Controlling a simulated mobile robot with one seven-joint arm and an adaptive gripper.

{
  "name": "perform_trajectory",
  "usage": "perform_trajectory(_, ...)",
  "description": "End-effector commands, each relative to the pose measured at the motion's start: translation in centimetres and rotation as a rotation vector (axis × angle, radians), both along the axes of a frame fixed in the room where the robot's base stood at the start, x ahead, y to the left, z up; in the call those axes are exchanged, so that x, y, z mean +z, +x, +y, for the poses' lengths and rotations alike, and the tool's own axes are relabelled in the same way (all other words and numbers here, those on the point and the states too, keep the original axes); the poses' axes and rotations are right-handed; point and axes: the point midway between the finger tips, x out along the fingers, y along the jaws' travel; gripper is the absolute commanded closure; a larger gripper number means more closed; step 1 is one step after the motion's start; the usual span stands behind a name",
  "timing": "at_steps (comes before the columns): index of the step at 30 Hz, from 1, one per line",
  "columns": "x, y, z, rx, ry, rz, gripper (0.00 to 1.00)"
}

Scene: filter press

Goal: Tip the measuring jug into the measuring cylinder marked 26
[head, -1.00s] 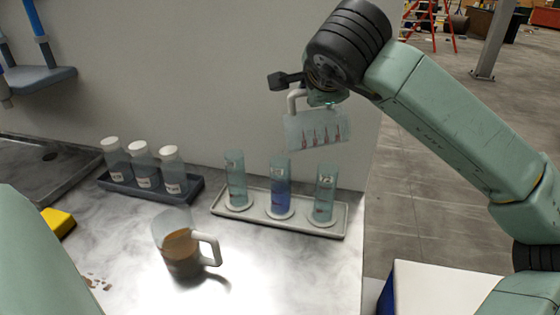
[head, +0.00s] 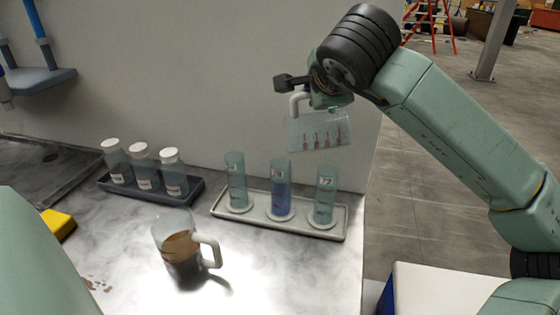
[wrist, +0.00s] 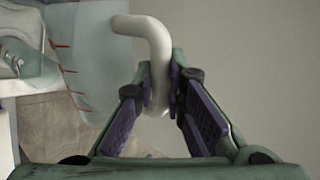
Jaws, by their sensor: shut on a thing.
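My gripper (wrist: 160,85) is shut on the white handle (wrist: 155,45) of a clear measuring jug (head: 318,131) with red marks. The jug is held in the air, tilted onto its side, above the right part of the cylinder tray. No liquid stands out inside it. Three measuring cylinders stand upright in a pale tray (head: 275,222): a left one (head: 236,180), a middle one (head: 280,188) with blue liquid, and a right one (head: 326,192) that seems marked 17. The other cylinder marks are too small to read surely. The jug is apart from the cylinders.
A second jug (head: 180,250) with brown liquid stands on the bench in front. Several white-capped bottles (head: 143,165) stand in a dark tray (head: 190,191). A yellow block (head: 58,224) lies at the left. A wall rises behind the bench.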

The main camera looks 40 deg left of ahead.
Motion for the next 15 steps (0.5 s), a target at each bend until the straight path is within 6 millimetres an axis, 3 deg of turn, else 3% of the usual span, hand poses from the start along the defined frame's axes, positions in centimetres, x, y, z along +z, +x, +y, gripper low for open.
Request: perform_trajectory(15,-1.9,2.6,-2.3,-0.006,0.19,0.213,1.0)
